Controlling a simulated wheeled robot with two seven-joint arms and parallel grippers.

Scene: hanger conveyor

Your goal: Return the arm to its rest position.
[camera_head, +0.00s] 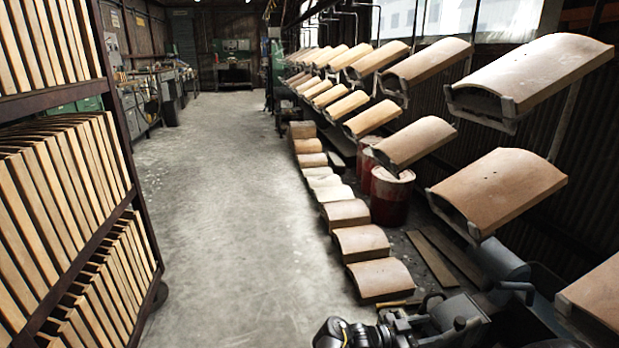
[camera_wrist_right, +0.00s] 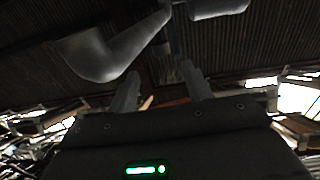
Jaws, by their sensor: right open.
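My right gripper (camera_wrist_right: 160,78) shows in the right wrist view with its two grey fingers apart and nothing between them. In the head view, dark parts of my right arm (camera_head: 440,322) show at the bottom, right of the middle; the fingertips are hard to make out there. The arm is low, near the nearest curved panel on the floor (camera_head: 380,279). My left gripper is not in view.
Curved tan panels (camera_head: 500,187) hang in two rows on conveyor hangers along the right. More panels line the floor beside red drums (camera_head: 391,196). A rack (camera_head: 66,97) of wooden slats stands at the left. The concrete aisle (camera_head: 225,200) between is clear.

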